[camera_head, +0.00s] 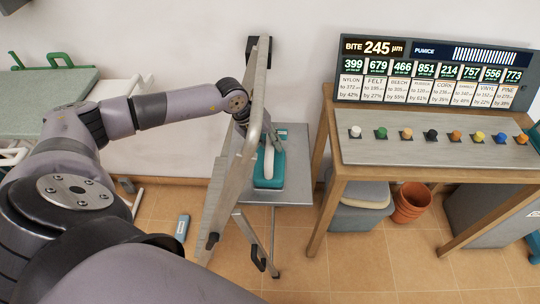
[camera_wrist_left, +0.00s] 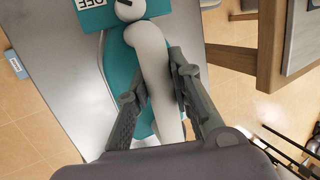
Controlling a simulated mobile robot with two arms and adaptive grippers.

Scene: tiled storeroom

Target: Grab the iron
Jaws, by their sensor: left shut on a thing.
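The iron (camera_head: 268,168) is teal with a pale handle and stands on a small grey table (camera_head: 290,190) in the head view. In the left wrist view the iron's white handle (camera_wrist_left: 150,60) runs between the two dark fingers of my left gripper (camera_wrist_left: 160,100), which is shut on it. The teal body (camera_wrist_left: 118,70) shows beneath the handle. In the head view a tall grey board partly hides the left gripper and the iron's left side. My right gripper is not in view.
A tall, narrow grey folding board (camera_head: 238,150) stands right beside my left forearm. A wooden desk (camera_head: 440,165) with coloured knobs and a display (camera_head: 433,75) stands to the right.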

